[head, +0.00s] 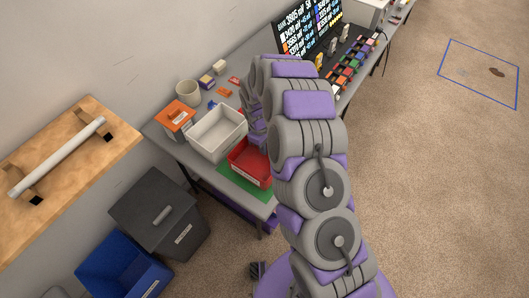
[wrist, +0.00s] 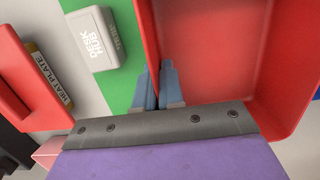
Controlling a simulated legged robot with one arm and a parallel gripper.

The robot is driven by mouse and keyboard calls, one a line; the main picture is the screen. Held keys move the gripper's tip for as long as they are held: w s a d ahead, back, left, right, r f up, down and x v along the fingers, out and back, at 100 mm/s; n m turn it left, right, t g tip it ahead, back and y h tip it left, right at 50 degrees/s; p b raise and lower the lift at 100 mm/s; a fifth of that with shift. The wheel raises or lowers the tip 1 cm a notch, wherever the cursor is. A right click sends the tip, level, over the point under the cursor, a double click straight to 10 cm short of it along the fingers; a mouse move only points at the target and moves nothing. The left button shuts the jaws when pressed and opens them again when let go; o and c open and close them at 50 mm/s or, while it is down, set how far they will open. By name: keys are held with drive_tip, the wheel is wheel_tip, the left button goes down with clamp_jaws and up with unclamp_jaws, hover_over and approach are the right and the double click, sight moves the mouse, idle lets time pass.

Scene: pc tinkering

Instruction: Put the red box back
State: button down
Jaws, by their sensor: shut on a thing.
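The red box (head: 248,167), an open-topped bin with a white label on its front, is at the near left end of the grey table, over a green mat (head: 230,180). In the wrist view the red box (wrist: 288,60) fills the right side. My gripper (wrist: 160,72) has its two blue-grey fingers on either side of the box's thin left wall, shut on it. In the head view my arm hides the fingers and part of the box. I cannot tell whether the box rests on the mat or is slightly raised.
A white bin (head: 217,132) stands just behind the red box, with an orange box (head: 175,118) and a beige cup (head: 188,92) beyond.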

drive_tip(key=shift+w+a+f, duration=0.1)
drive_tip(key=shift+a+f, duration=0.05)
drive_tip(key=shift+a, duration=0.3)
wheel_tip(320, 180, down, 3)
drive_tip(key=shift+f+b, duration=0.1)
drive_tip(key=shift+b, duration=0.5)
drive_tip(key=shift+d+f, duration=0.15)
drive_tip(key=shift+d, duration=0.35)
